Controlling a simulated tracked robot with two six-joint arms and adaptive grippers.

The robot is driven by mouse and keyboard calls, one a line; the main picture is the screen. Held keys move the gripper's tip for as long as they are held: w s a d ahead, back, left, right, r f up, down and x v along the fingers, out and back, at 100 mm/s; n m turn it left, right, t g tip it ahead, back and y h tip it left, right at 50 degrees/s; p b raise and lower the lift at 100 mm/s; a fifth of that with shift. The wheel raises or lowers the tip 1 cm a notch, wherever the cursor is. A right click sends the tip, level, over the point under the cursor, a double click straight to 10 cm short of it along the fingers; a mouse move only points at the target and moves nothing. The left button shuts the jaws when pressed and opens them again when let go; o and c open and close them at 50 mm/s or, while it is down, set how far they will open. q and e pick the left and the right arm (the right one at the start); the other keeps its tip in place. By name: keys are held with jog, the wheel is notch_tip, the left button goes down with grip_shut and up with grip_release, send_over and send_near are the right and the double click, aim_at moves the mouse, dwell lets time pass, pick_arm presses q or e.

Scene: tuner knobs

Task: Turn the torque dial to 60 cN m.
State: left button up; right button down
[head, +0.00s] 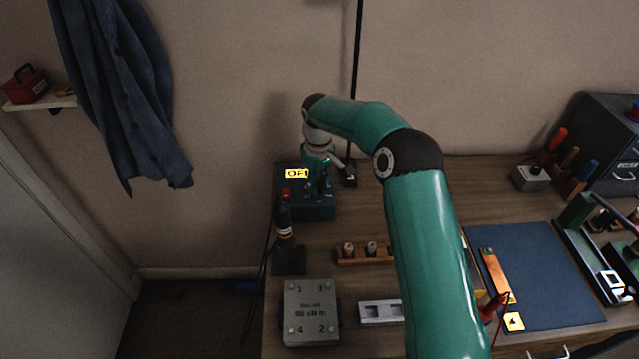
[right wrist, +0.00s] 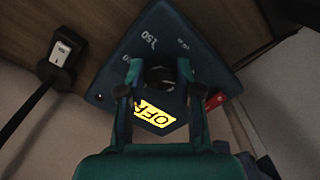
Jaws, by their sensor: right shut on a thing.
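The torque dial (right wrist: 161,76) is a dark round knob on a blue box (right wrist: 128,52). In the right wrist view, part of the scale around it reads 150; other marks are small or hidden, and I cannot read the dial's setting. My right gripper (right wrist: 160,73) is shut on the dial, one fingertip on either side. In the head view the blue box (head: 318,213) stands at the back left of the bench, and my right gripper (head: 319,187) comes down on it from above, hiding the dial. My left gripper is not in view.
A yellow OFF label (right wrist: 155,114) and a red part (right wrist: 215,101) are on the box. A dark upright tool (head: 284,222) stands in front, and a numbered grey plate (head: 311,335) lies nearer. A blue mat (head: 545,265) is right.

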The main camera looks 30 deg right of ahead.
jog(key=m, duration=0.6)
jog(key=shift+b, duration=0.3)
jog(key=m, duration=0.5)
jog(key=shift+m, duration=0.3)
dwell(0.4)
jog(key=c, duration=0.8)
grip_release()
jog(key=shift+o, duration=0.2)
